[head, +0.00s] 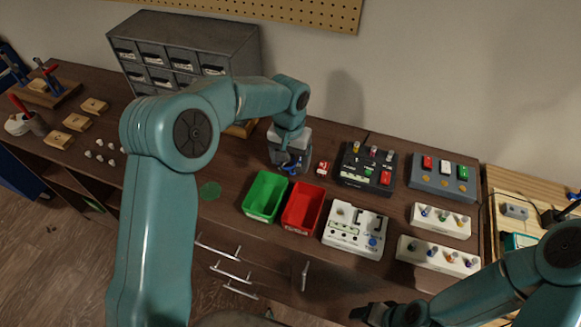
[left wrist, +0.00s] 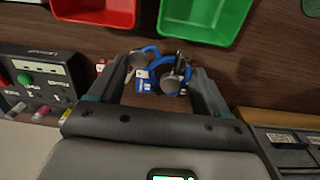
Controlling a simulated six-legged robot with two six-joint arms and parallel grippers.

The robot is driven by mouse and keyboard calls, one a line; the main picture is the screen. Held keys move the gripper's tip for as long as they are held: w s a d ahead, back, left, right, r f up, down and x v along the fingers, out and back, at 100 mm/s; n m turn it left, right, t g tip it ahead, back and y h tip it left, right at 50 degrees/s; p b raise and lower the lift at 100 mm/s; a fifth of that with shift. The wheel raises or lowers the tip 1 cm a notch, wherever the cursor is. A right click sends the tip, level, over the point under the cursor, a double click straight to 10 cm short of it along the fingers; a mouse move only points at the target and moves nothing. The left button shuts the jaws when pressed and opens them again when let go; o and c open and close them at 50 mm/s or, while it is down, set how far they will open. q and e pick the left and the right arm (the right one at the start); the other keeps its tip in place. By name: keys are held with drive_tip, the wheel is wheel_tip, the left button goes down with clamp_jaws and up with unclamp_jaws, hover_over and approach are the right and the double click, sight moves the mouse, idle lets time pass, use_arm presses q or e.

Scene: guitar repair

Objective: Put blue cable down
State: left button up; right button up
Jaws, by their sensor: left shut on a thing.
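The blue cable (left wrist: 152,50) is a short blue loop with round silver ends, between the fingers of my left gripper (left wrist: 162,70) in the left wrist view. The left gripper (head: 291,163) is shut on it, pointing down low over the brown workbench behind the green and red bins. In the head view only a bit of the blue cable (head: 291,170) shows below the fingers. Whether it touches the bench I cannot tell. My right gripper (head: 372,312) is at the bottom edge, in front of the bench, its jaw opening unclear.
The green bin (head: 265,196) and red bin (head: 302,208) stand in front of the left gripper. A small red-and-white piece (head: 323,168) and a black pedal box (head: 366,167) lie to its right. A grey drawer cabinet (head: 185,48) stands behind left.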

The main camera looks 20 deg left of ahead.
sight(290, 177)
use_arm(q)
wheel_tip(290, 177, down, 4)
drive_tip(key=shift+s+r, duration=0.1)
drive_tip(key=shift+r, duration=0.1)
drive_tip(key=shift+f, duration=0.55)
drive_tip(key=o, duration=1.1)
